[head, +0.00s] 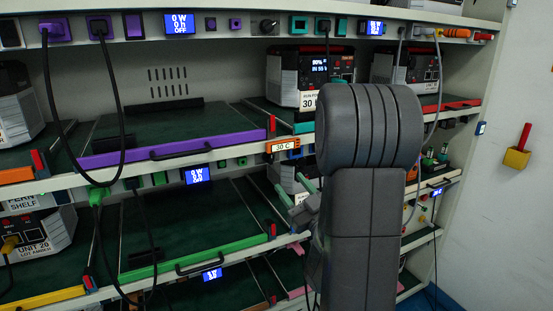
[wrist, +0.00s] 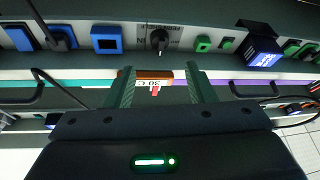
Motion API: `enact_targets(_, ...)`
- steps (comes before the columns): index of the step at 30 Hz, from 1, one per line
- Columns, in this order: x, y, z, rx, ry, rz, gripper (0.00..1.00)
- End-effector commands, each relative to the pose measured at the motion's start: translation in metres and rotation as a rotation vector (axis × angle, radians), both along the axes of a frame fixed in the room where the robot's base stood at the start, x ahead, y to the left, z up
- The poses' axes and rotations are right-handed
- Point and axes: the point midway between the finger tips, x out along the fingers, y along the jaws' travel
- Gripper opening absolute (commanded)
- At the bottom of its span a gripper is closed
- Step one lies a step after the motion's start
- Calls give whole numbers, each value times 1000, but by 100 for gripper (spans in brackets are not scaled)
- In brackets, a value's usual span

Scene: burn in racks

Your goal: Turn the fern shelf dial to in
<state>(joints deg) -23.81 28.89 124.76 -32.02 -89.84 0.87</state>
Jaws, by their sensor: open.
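A black dial (wrist: 159,40) with pale markings sits on the panel strip in the wrist view, between green sockets on its right and blue ones on its left. That view is upside down. I cannot read its setting. The FERN SHELF label (head: 36,201) is at the left in the head view, on the strip with green sockets. My gripper (wrist: 160,85) is open and empty, its green fingers pointing toward the strip, apart from the dial. In the head view my gripper (head: 291,185) shows beside my arm, in front of the middle shelves.
An orange 30 C tag (wrist: 152,78) shows between the fingers, on the shelf edge; it also shows in the head view (head: 285,146). The strip's lit display (wrist: 262,50) is near the dial. Black cables (head: 113,100) hang at the left. My arm hides part of the right shelves.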

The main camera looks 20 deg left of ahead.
Motion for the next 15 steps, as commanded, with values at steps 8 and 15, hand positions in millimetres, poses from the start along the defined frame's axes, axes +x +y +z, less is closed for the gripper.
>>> enact_targets(8, 28, 47, 26, 0, -1, 1, 50)
enact_targets(15, 42, 69, 34, -1, 1, 0, 50)
